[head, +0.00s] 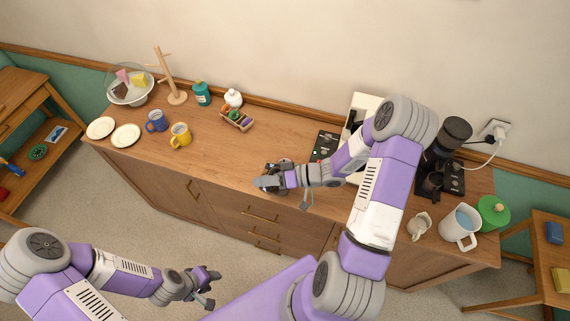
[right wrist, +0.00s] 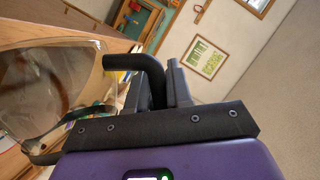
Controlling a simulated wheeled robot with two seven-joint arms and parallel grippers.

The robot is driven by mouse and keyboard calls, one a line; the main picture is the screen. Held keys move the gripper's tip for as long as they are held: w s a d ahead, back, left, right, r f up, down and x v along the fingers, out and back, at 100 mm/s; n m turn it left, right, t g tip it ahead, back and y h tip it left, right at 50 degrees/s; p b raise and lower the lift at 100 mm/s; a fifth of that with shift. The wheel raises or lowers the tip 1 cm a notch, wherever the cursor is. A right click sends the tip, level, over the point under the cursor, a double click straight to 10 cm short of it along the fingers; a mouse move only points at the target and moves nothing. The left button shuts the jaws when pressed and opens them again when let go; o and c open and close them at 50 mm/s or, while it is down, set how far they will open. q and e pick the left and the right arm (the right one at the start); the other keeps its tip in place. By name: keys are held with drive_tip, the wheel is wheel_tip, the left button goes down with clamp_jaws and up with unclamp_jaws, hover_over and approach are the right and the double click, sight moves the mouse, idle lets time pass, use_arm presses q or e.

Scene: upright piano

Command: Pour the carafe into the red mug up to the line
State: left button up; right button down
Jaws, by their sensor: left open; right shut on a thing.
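In the right wrist view a clear glass carafe (right wrist: 40,95) with a black handle (right wrist: 135,64) fills the left side, tilted in the picture. My right gripper (right wrist: 162,88) is shut on the handle. In the head view this right gripper (head: 270,182) is over the front edge of the wooden counter, near its middle; the carafe is hard to make out there. My left gripper (head: 203,287) is open and empty, low over the floor in front of the cabinet. I cannot make out a red mug in either view.
On the counter (head: 225,155) stand a blue mug (head: 157,121), a yellow mug (head: 180,134), white plates (head: 126,135), a wooden mug tree (head: 176,97) and a small crate (head: 237,119). A coffee machine (head: 440,165), white pitcher (head: 460,228) and green-lidded jar (head: 493,213) stand right.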

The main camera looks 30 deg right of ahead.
drive_tip(key=shift+w+r, duration=0.1)
drive_tip(key=shift+r, duration=0.1)
drive_tip(key=shift+d+r+p, duration=0.1)
drive_tip(key=shift+p, duration=0.25)
drive_tip(key=shift+w+d+r+m+p, duration=0.15)
drive_tip(key=shift+r+m+p, duration=0.15)
drive_tip(key=shift+p, duration=0.2)
drive_tip(key=shift+w+d+m+y+p, duration=0.3)
drive_tip(key=shift+d+m+y+p, duration=0.05)
drive_tip(key=shift+m+y+p, duration=0.1)
idle(1.3)
